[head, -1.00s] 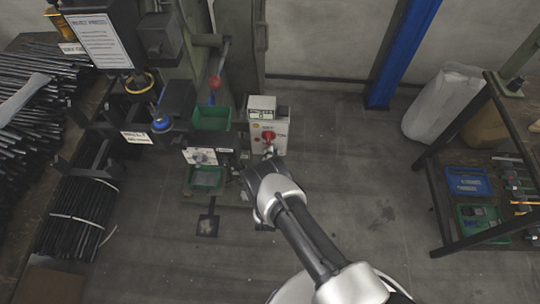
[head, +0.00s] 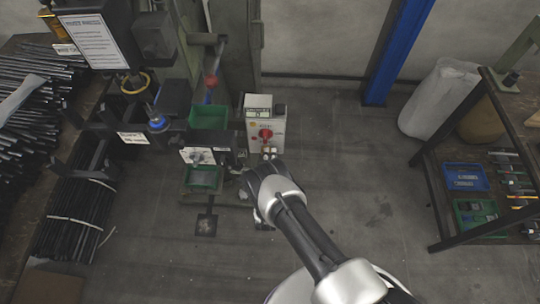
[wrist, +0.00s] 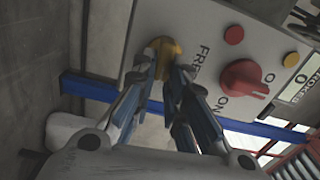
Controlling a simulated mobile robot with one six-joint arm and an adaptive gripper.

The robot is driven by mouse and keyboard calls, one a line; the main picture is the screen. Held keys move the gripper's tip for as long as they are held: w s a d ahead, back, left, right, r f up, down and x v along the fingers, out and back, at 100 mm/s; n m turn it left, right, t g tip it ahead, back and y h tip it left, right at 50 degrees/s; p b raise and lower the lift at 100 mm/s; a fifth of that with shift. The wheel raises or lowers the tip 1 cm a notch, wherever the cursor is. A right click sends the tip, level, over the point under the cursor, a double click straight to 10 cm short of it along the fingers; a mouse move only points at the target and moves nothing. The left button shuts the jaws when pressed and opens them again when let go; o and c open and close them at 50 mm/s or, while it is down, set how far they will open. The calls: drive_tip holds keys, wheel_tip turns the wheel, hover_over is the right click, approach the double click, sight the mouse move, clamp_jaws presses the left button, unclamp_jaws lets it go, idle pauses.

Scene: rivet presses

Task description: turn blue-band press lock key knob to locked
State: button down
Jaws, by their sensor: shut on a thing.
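The control box (head: 265,116), pale with a red knob (head: 265,134), stands right of the press with the blue band (head: 157,123). In the wrist view the panel (wrist: 190,22) shows a yellow knob (wrist: 165,47) near lettering that starts "FR". The red knob (wrist: 245,80) sits beside it, near "O" and "ON". My gripper (wrist: 160,72) is shut on the yellow knob, its two fingers on either side. The fingers hide part of the knob, so its exact angle is unclear. In the head view my gripper (head: 266,160) is at the box's lower front, mostly hidden by my wrist.
A press with a yellow band (head: 137,82) is at upper left. Green bins (head: 208,116) stand by the blue-band press. A shelf (head: 445,222) with blue and green bins is at right, beside a white sack (head: 437,98). The floor between is clear.

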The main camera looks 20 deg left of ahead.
drive_tip(key=shift+f+m, duration=0.1)
drive_tip(key=shift+m, duration=0.3)
drive_tip(key=c, duration=1.6)
unclamp_jaws()
drive_tip(key=v, duration=1.2)
drive_tip(key=shift+d, duration=0.1)
